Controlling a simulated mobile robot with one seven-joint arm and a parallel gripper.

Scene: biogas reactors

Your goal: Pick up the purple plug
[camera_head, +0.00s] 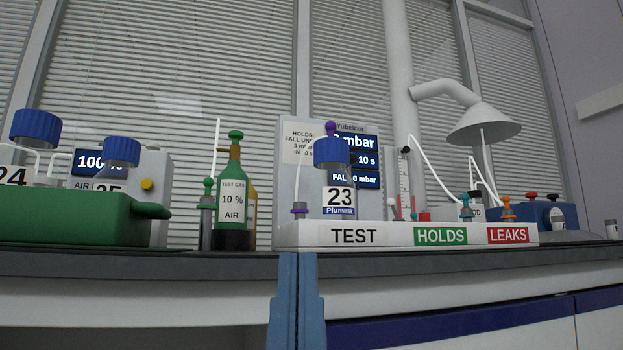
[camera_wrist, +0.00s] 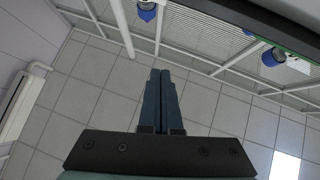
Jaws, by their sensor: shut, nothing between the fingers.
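The purple plug (camera_head: 331,129) stands upright on top of the blue cap (camera_head: 331,151) of the bottle labelled 23 (camera_head: 339,190). The bottle stands behind the TEST end of the white tray (camera_head: 386,236). A small holder with a purple ring (camera_head: 299,207) is left of the bottle, with no plug visible in it. My gripper (camera_head: 299,256) is shut and empty, its blue fingers pointing up in front of the bench edge, below and left of the plug.
A green crate (camera_head: 75,217) with blue-capped bottles is at the left. A green test gas cylinder (camera_head: 233,190) stands left of the tray. Teal (camera_head: 467,198) and orange (camera_head: 506,201) plugs stand at the right, under a white hood (camera_head: 484,122). The bench's front edge (camera_head: 180,264) lies behind my fingers.

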